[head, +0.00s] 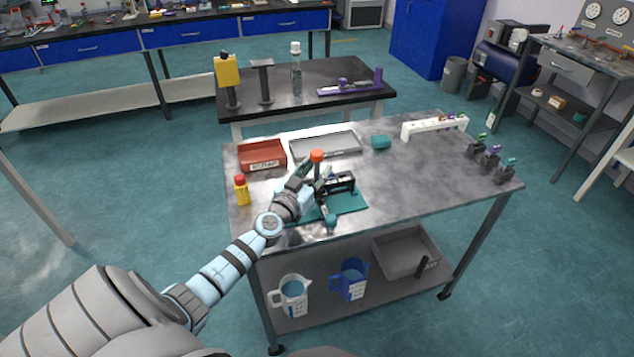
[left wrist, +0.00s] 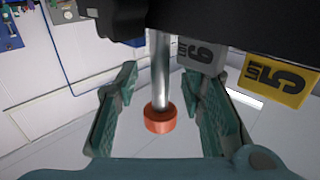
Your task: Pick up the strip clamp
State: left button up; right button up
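The black strip clamp (head: 341,183) stands on a teal mat (head: 349,204) near the front left of the metal table. An orange-red knob (head: 317,155) rises above it. In the left wrist view the knob (left wrist: 160,119) sits on a bright metal rod (left wrist: 160,65) below a black body (left wrist: 230,20). My left gripper (head: 316,178) is at the clamp. Its teal fingers (left wrist: 158,112) stand open on both sides of the knob, with a gap at each side. The gripper hides part of the clamp. My right gripper is in neither view.
A yellow bottle with a red cap (head: 241,190) and a red tray (head: 262,155) are to the left. A grey tray (head: 325,145) lies behind. Small clips (head: 490,155) stand at the right. The table's middle right is clear. Tags (left wrist: 281,80) show in the left wrist view.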

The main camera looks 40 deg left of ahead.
pick_arm(q)
jog(key=shift+w, duration=0.25)
jog(key=shift+s, duration=0.1)
grip_shut()
jog(key=shift+r, duration=0.15)
